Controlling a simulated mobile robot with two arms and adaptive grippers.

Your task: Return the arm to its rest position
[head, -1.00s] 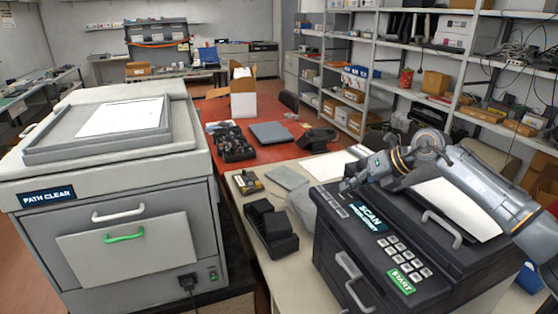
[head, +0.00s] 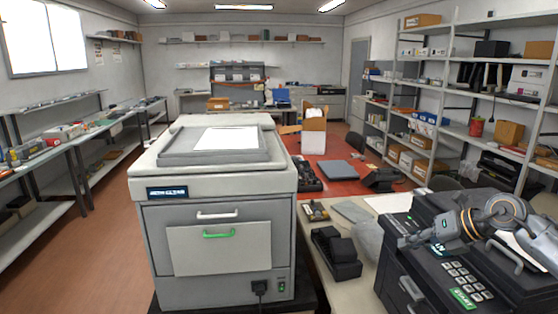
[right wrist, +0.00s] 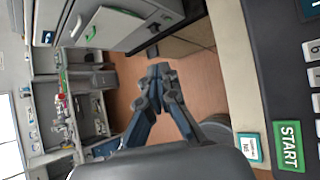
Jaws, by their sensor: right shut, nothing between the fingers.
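My right arm comes in from the right edge in the head view, over the dark scanner (head: 440,285). My right gripper (head: 418,239) points left above the scanner's panel and hides part of its lit label. In the right wrist view my right gripper (right wrist: 158,72) is shut with its fingertips together and nothing between them. Beyond the fingertips are floor and a cabinet side. The scanner's green START key (right wrist: 289,146) shows at that view's right. My left gripper is in neither current view.
A grey printer (head: 215,210) with a green-handled front panel stands left of the table. A black tray (head: 336,255) lies on the pale tabletop between printer and scanner. Shelves (head: 460,125) line the right wall. Open floor (head: 100,240) lies to the left.

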